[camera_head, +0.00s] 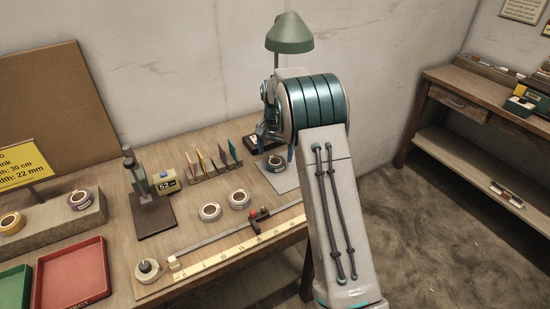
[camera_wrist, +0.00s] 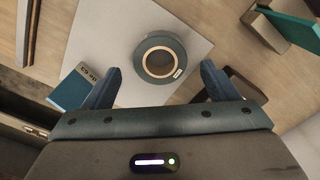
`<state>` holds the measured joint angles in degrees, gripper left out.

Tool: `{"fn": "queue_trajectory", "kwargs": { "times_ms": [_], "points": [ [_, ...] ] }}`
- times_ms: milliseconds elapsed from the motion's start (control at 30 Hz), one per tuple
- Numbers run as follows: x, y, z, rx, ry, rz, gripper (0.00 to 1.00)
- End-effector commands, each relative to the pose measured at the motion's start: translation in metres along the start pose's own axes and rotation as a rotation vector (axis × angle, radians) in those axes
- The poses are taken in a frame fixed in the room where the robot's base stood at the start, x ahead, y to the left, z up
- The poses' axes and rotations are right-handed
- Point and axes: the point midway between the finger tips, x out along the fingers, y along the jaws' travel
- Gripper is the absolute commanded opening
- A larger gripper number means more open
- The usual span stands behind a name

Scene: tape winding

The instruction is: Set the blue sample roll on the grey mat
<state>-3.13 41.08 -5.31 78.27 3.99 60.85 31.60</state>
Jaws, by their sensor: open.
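The sample roll, a dark blue-grey ring of tape around a tan core, lies flat on the grey mat in the wrist view (camera_wrist: 160,62). The mat (camera_wrist: 98,38) is a pale grey sheet around and under the roll. In the head view the roll (camera_head: 276,163) and mat (camera_head: 285,182) are at the table's right end, partly hidden by my arm. My gripper (camera_wrist: 160,70) is open, with its blue fingers apart on either side of the roll's near edge. I see gaps between roll and fingers; nothing is held.
Two more rolls (camera_head: 210,212) (camera_head: 238,199) lie left of the mat. A rack of coloured cards (camera_head: 212,165) stands behind them, and a ruler board (camera_head: 225,255) lies in front. A blue box (camera_wrist: 70,92) is close to the left finger. A green lamp (camera_head: 289,35) rises behind my arm.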

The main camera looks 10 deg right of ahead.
Motion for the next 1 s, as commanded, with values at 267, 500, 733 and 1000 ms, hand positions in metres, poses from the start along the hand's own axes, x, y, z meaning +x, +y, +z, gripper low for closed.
{"fn": "queue_trajectory", "kwargs": {
  "times_ms": [267,500,733,1000],
  "points": [
    [-0.040,0.000,0.000,0.000,0.002,-0.001,0.80],
    [-0.045,0.000,0.000,0.000,0.000,0.000,0.80],
    [-0.045,0.000,0.000,0.000,0.000,0.000,0.80],
    [-0.045,0.000,0.000,0.000,0.000,0.000,0.80]
  ]
}}
